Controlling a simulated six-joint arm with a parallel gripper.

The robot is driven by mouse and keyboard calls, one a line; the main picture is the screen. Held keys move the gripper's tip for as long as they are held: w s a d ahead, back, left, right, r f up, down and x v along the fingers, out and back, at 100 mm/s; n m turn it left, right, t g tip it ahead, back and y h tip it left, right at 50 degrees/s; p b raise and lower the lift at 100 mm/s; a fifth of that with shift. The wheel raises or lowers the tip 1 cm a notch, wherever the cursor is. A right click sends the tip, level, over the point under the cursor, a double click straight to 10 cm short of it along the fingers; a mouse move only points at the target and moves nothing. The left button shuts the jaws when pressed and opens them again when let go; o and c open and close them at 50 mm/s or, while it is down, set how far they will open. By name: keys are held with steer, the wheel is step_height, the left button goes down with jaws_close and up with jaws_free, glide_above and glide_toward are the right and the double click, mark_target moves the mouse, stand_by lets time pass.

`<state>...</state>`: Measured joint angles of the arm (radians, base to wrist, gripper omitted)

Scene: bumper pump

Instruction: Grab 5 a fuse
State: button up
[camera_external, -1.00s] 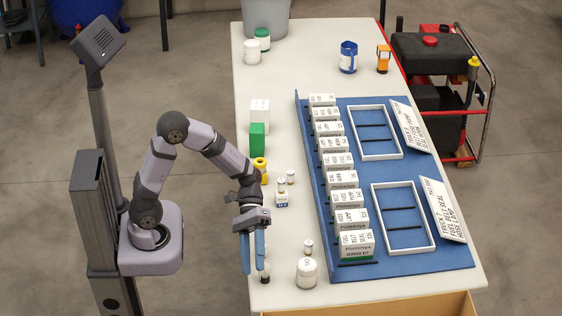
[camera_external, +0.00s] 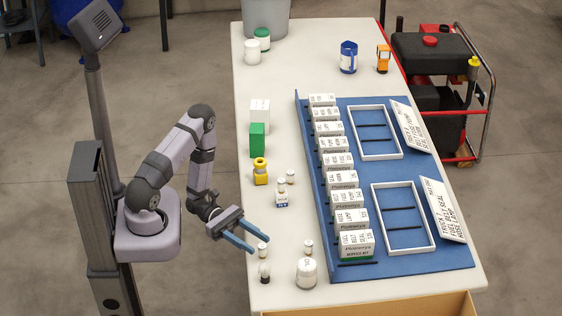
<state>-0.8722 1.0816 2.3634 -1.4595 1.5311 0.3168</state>
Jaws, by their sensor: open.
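My gripper (camera_external: 256,240) is open, with two blue fingers pointing right and slightly down over the table's left edge. Its fingertips are close to a small vial with a white cap (camera_external: 262,249); I cannot tell if the vial stands between them. A second small vial with a dark base (camera_external: 264,272) is just below, and another small vial (camera_external: 308,247) is to the right. Several white labelled boxes (camera_external: 347,198) stand in a row on the blue board; the lettering on most is too small to read. I cannot tell which object is a fuse.
The blue board (camera_external: 410,260) carries two white frames (camera_external: 402,227) and two tilted label cards (camera_external: 444,210). A white jar (camera_external: 306,272), a yellow bottle (camera_external: 260,172), a green box (camera_external: 257,140) and small bottles (camera_external: 282,194) stand along the left of the white table (camera_external: 270,75).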

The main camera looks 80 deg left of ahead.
mark_target(265, 248)
steer(key=shift+d, duration=0.1)
steer(key=shift+x, duration=0.8)
steer(key=shift+w+a+p+x, duration=0.1)
steer(key=shift+p+x, duration=0.4)
steer(key=shift+x, duration=0.9)
steer(key=shift+w+a+p+x, duration=0.15)
steer(key=shift+p+x, duration=0.3)
steer(key=shift+x, duration=0.9)
steer(key=shift+f, duration=0.15)
jaws_close()
